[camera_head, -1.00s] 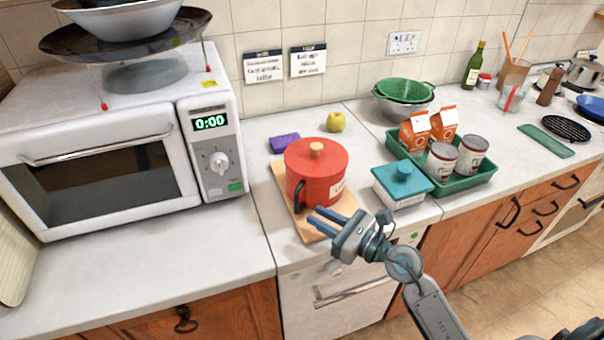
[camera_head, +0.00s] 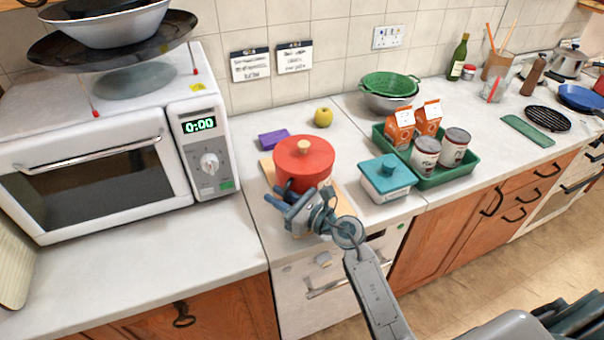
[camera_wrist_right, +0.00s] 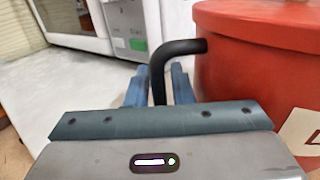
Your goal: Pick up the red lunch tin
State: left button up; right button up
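The red lunch tin (camera_head: 305,160) is a round red pot with a wooden knob on its lid, a pale label and a black side handle. It stands upright on a wooden board (camera_head: 343,203) on the counter. My right gripper (camera_head: 280,197) is at the tin's front left, by the handle. In the right wrist view the black handle (camera_wrist_right: 158,70) passes between the two blue fingers (camera_wrist_right: 159,88), with a small gap seeming to show on each side. The red tin wall (camera_wrist_right: 255,65) is just right of the fingers. My left gripper is not in view.
A teal lidded box (camera_head: 385,180) stands right of the tin. A green tray (camera_head: 455,178) with cartons and cans is beyond it.

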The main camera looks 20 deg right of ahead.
jog(key=shift+d, duration=0.1)
grip_shut()
jog(key=shift+r, duration=0.1)
